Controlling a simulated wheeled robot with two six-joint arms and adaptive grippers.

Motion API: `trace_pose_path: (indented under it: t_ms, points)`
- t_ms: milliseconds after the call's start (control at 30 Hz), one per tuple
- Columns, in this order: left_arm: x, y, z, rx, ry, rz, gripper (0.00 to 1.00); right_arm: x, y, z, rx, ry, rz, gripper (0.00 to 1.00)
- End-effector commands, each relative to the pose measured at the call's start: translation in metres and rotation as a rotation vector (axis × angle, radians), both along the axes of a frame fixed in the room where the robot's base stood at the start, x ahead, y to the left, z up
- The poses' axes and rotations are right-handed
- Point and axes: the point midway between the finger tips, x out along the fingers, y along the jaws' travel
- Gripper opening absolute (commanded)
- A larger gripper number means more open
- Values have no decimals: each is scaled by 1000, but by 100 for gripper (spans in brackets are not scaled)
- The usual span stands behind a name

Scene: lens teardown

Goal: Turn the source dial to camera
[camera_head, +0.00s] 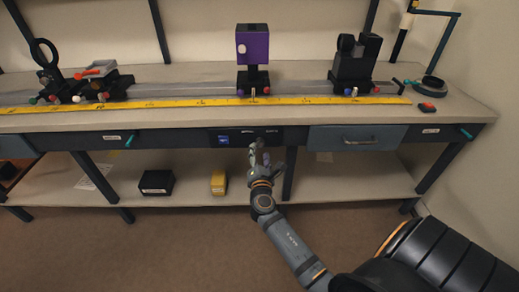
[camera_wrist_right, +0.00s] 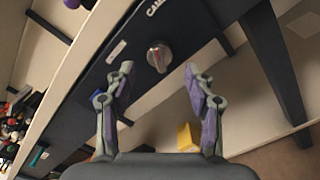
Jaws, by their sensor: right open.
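The source dial (camera_wrist_right: 159,56) is a round silver knob with a reddish mark, set on the dark front panel (camera_wrist_right: 112,78) of the bench in the right wrist view. A white label starting "CAM" (camera_wrist_right: 156,8) is cut off by the top edge. My right gripper (camera_wrist_right: 159,72) is open, its two fingers apart on either side of the dial in the picture, with nothing between them; contact cannot be told. In the head view my right gripper (camera_head: 259,152) is in front of the panel (camera_head: 236,133), and the dial is not clearly visible there. My left gripper is not in view.
The bench top (camera_head: 190,73) carries a yellow ruler (camera_head: 170,103), a purple block on a stand (camera_head: 253,45) and black mounts. A drawer (camera_head: 357,138) is right of the panel. A yellow box (camera_head: 218,183) and black box (camera_head: 157,182) sit on the lower shelf.

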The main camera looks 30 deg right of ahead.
Motion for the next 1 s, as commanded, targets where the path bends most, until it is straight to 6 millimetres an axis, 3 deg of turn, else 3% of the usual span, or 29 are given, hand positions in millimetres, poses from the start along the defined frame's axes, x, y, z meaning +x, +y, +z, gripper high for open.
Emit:
trace_pose_path:
  t_ms: [200, 400, 1000]
  points:
    - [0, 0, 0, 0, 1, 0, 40, -47, 28, -2, 6, 4, -2, 54]
    - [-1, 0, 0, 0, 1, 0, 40, -71, 43, -1, 3, 1, -1, 54]
    - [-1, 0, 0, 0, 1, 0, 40, -74, 45, -1, 5, 1, -1, 54]
